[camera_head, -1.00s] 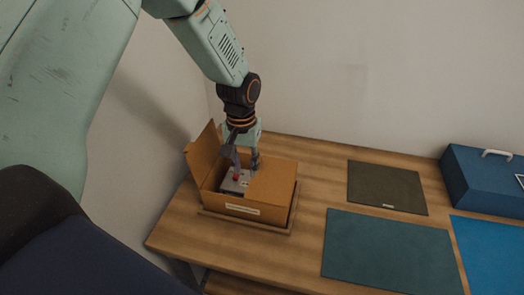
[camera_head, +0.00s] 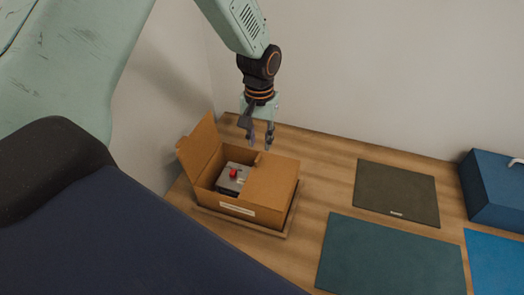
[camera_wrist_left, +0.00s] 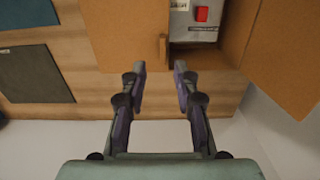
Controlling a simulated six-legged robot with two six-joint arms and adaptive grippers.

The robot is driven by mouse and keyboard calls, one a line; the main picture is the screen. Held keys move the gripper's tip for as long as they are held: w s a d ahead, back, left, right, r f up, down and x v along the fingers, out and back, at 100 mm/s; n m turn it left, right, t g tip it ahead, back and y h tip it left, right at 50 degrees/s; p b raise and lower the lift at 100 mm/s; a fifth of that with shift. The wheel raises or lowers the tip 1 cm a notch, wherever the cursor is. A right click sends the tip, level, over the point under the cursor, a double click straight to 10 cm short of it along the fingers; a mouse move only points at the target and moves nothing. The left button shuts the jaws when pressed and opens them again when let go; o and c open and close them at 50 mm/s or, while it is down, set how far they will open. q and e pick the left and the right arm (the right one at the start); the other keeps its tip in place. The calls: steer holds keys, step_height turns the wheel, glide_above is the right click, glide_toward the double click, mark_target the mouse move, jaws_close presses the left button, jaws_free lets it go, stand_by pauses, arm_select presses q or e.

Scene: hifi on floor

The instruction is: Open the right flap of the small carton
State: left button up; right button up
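The small brown carton (camera_head: 228,206) stands on a wooden table. Its left flap (camera_head: 201,142) stands up, leaning outward. Its right flap (camera_head: 271,178) lies flat over the right half of the opening. In the left wrist view the right flap (camera_wrist_left: 125,30) is at upper left, with a small tab (camera_wrist_left: 163,48) at its edge. A grey device with a red button (camera_head: 233,175) sits inside, partly under the right flap. My left gripper (camera_head: 259,143) is open and empty, pointing down near the carton's back edge; its fingertips (camera_wrist_left: 160,70) are apart. My right gripper is not in view.
The carton sits on a low wooden tray (camera_head: 240,226). A dark mat (camera_head: 396,192), a teal mat (camera_head: 390,255) and a bright blue mat (camera_head: 497,262) lie to the right. A blue toolbox (camera_head: 493,190) stands at far right. A wall is close behind the table.

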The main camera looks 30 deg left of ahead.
mark_target(258, 157)
arm_select(q)
steer(key=f, duration=0.2)
steer(key=s+f, duration=0.1)
steer(key=shift+a, duration=0.4)
steer(key=shift+w+d+f, duration=0.15)
steer(key=shift+f, duration=0.5)
steer(key=shift+w+d+f, duration=0.15)
steer(key=shift+f, duration=0.45)
steer(key=shift+w+d+f, duration=0.1)
steer(key=shift+w+f, duration=0.05)
steer(key=shift+f, duration=0.05)
steer(key=shift+s+a+r, duration=0.1)
steer(key=shift+s+a, duration=0.15)
steer(key=shift+s, duration=0.05)
steer(key=shift+c, duration=0.2)
steer(key=shift+s+a, duration=0.1)
steer(key=shift+c, duration=0.7)
steer(key=shift+w+d, duration=0.25)
steer(key=shift+w, duration=0.1)
jaws_close()
steer(key=shift+s, duration=0.15)
steer(key=shift+a, duration=0.1)
